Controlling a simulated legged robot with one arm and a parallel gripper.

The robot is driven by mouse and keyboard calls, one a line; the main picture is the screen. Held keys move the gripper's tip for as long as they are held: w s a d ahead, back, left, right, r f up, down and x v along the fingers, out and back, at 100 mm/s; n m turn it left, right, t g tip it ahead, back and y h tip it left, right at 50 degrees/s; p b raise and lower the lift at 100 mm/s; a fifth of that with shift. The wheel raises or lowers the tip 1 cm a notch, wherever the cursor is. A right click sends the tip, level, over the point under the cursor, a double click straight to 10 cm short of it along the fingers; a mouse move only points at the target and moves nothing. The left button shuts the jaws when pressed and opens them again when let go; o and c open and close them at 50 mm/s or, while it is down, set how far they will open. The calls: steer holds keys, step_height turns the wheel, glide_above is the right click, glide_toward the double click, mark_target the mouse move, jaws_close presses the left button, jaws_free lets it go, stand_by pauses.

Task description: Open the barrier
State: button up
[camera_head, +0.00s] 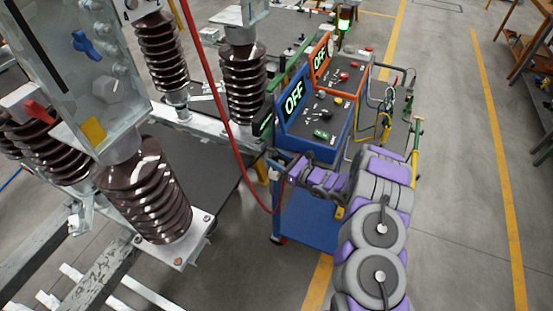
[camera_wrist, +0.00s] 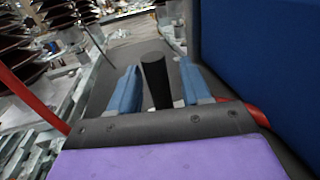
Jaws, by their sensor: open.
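My gripper (camera_wrist: 160,68) shows in the wrist view with two blue fingers spread apart. A dark upright handle-like bar (camera_wrist: 154,75) stands between the fingers in the picture, with gaps on both sides; I cannot tell its depth. In the head view my gripper (camera_head: 282,168) is at the left front corner of the blue cart (camera_head: 310,215), small and partly hidden by my wrist. No part is clearly recognizable as the barrier, and I cannot tell whether the dark bar belongs to it.
A blue console (camera_head: 318,115) and an orange console (camera_head: 342,75) both read OFF. A red cable (camera_head: 225,110) hangs left of my gripper. Brown ribbed insulators (camera_head: 150,195) on a metal frame stand at left.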

steer(key=shift+w+a, duration=0.2)
steer(key=shift+a, duration=0.55)
steer(key=shift+d, duration=0.4)
steer(key=c, duration=0.4)
steer(key=shift+r, duration=0.1)
jaws_close()
